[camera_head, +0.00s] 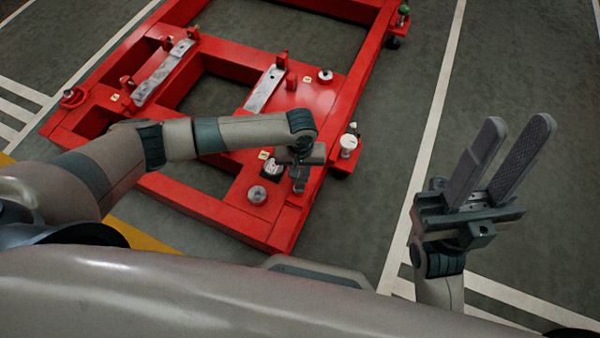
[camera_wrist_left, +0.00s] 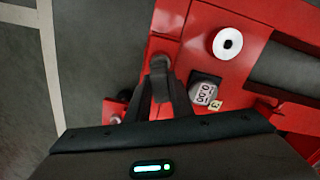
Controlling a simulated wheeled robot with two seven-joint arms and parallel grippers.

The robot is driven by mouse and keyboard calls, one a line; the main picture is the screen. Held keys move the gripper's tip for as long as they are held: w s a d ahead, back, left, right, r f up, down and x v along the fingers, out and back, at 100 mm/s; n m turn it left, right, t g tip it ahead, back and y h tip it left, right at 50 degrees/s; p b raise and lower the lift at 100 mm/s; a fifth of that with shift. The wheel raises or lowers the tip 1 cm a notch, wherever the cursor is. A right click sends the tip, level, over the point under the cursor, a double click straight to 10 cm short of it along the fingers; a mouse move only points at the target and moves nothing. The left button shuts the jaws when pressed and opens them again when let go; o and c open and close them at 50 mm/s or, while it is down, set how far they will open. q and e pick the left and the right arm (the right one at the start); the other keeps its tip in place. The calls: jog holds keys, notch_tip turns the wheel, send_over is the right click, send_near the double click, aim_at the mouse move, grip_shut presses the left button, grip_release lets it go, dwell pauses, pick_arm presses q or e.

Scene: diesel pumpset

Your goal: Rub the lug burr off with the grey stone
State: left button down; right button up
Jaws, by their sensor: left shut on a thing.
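My left gripper (camera_head: 299,184) is over the near right corner of the red frame (camera_head: 222,215), pointing down. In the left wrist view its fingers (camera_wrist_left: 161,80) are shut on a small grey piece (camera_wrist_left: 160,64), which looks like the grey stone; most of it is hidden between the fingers. I cannot tell whether it touches the frame. No lug burr can be made out. My right gripper (camera_head: 517,122) is open and empty, held up over the floor right of the frame.
A white-topped foot (camera_head: 348,143) stands at the frame's right edge. Metal bars (camera_head: 264,88) lie on the frame further back. The grey floor at right is clear.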

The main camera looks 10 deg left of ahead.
pick_arm(q)
jog(key=shift+p, duration=0.45)
jog(key=shift+f, duration=1)
dwell(0.9)
jog(key=shift+s+r+p, duration=0.2)
jog(key=shift+s+p, duration=0.2)
jog(key=shift+p, duration=0.25)
jog(key=shift+s+a, duration=0.1)
jog(key=shift+s, duration=0.05)
jog(key=shift+s+a+f+p, duration=0.1)
jog(key=shift+s+p, duration=0.35)
jog(key=shift+p, duration=0.45)
jog(key=shift+s+f, duration=0.1)
